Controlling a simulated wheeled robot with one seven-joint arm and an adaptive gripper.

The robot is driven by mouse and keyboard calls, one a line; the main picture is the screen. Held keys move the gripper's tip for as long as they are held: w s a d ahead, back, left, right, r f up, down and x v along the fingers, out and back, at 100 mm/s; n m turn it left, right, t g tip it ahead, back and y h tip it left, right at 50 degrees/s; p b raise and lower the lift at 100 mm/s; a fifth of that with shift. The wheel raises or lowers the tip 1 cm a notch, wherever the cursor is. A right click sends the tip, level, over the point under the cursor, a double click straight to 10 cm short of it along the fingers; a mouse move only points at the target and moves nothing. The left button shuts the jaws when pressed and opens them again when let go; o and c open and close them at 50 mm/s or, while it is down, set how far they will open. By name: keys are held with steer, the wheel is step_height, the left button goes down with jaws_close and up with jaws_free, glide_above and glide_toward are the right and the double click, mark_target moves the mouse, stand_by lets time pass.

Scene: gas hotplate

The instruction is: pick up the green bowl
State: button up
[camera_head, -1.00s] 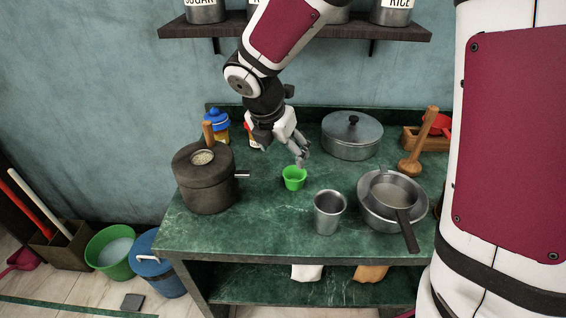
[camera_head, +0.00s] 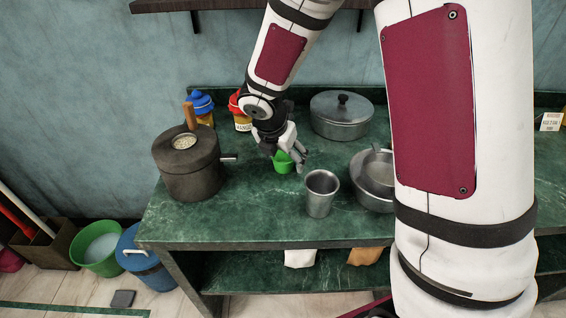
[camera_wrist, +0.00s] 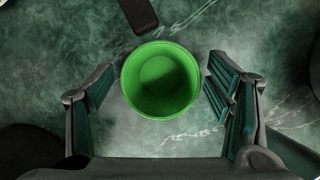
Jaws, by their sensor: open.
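The small green bowl (camera_head: 284,162) stands upright on the green marble counter, partly hidden behind my gripper in the head view. In the wrist view the bowl (camera_wrist: 160,80) is seen from above, empty, between the two fingers. My gripper (camera_wrist: 163,92) is open, with one finger on each side of the bowl and a gap between each finger and the rim. In the head view my gripper (camera_head: 287,158) is just over the bowl.
A metal cup (camera_head: 320,194) stands close at the right front of the bowl. A dark stove-like pot (camera_head: 188,168) is to the left, its handle pointing toward the bowl. A lidded pot (camera_head: 341,117) and a metal pan (camera_head: 367,180) are to the right. The front left counter is clear.

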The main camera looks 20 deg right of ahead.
steer(key=shift+f, duration=0.15)
steer(key=shift+c, duration=0.3)
steer(key=c, duration=1)
